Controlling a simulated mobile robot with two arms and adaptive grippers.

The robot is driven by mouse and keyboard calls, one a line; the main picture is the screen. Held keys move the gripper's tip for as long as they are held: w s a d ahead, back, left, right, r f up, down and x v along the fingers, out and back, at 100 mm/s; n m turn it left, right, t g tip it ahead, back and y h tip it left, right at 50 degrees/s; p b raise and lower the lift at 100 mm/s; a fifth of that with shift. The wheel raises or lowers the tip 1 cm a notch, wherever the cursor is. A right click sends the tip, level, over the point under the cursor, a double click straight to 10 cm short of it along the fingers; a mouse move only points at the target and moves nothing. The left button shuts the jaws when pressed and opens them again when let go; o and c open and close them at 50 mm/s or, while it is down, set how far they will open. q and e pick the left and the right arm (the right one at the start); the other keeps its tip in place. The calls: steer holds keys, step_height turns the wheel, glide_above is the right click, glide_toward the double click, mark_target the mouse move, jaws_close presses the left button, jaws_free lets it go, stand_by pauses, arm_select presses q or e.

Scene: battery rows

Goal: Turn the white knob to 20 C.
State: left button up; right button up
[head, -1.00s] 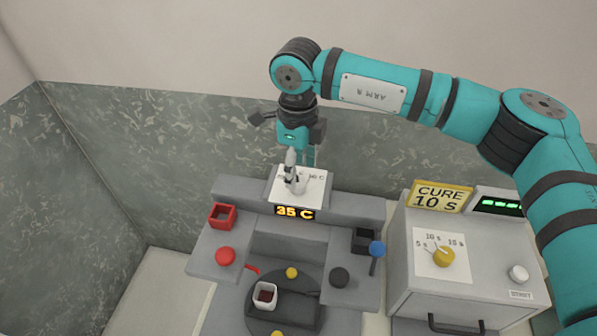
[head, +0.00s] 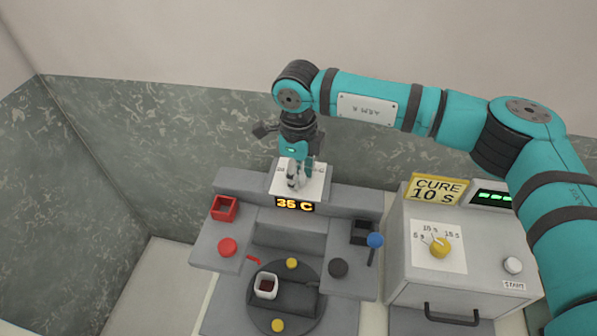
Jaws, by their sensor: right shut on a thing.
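The white knob (head: 293,184) sits on a white dial plate (head: 312,188) at the top back of the grey machine. My right gripper (head: 295,178) comes down on it from above and is shut on the knob, hiding much of it and part of the dial marks. The knob's pointer direction is hard to make out. The orange display (head: 294,205) just below the plate reads 35 C. My left gripper is not in view.
Left on the machine are a red box (head: 224,208) and red button (head: 228,247). A turntable (head: 255,312) bears a white cup (head: 265,286). A blue-topped lever (head: 375,241) stands right. The cure oven (head: 400,285) has a yellow knob (head: 440,248).

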jaws_close()
steer(key=shift+f+n+b, duration=0.15)
steer(key=shift+n+b, duration=0.15)
steer(key=shift+b, duration=0.55)
steer(key=n+b, duration=0.5)
steer(key=b, duration=0.2)
steer(key=shift+b, duration=0.3)
steer(key=shift+w+n+b, duration=0.1)
steer(key=shift+n+b, duration=1.05)
steer(key=shift+n, duration=0.45)
steer(key=shift+r, duration=0.2)
steer(key=o, duration=1)
jaws_free()
